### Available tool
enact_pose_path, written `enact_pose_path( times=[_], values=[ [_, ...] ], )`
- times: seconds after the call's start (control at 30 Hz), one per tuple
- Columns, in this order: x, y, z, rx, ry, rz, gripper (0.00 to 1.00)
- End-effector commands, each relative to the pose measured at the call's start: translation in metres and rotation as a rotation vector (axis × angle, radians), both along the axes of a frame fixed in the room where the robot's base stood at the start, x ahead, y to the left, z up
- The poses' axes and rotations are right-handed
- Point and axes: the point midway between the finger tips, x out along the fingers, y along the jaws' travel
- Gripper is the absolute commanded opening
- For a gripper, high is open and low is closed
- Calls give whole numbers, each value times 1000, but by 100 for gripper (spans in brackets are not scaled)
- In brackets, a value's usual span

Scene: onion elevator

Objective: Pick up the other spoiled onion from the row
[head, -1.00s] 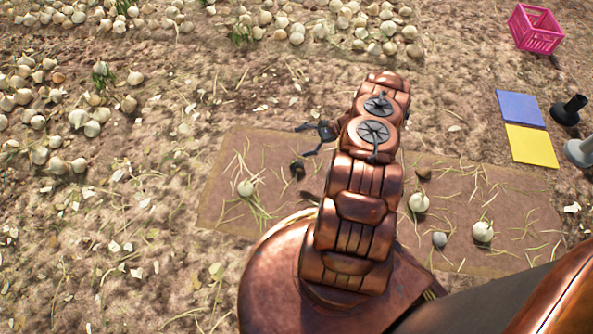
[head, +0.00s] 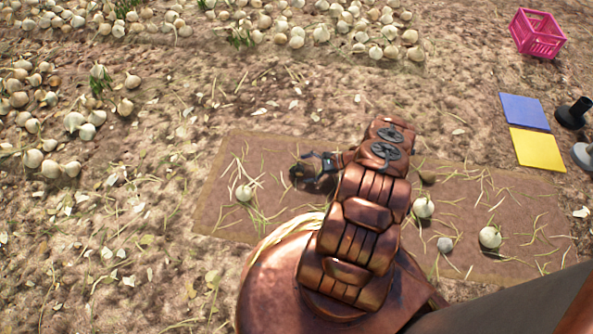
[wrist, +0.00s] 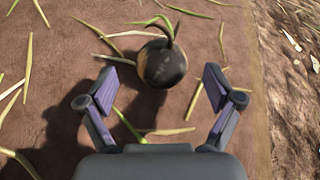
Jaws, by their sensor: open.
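A dark, blackened onion (wrist: 161,63) with a dry curved stem lies on the brown mat (wrist: 215,130) in the wrist view. My gripper (wrist: 160,90) is open, one finger on each side and slightly short of the onion, with nothing between the pads. In the head view my gripper (head: 318,164) is low over the left half of the mat, where it and the dark onion are hard to tell apart.
A small brown lump (head: 428,177) lies beside my arm. A blue square (head: 525,112) and a yellow square (head: 537,148) lie at the right, near a dark stand (head: 573,112). A pink crate (head: 537,34) stands at the top right. Heaps of onions (head: 330,30) line the back.

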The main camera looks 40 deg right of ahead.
Motion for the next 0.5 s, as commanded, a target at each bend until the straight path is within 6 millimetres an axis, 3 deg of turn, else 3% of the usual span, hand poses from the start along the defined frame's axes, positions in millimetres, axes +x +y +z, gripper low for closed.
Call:
enact_pose_path(
  times=[0.5],
  values=[
    [28,33,-13,3,1,-3,91]
  ],
)
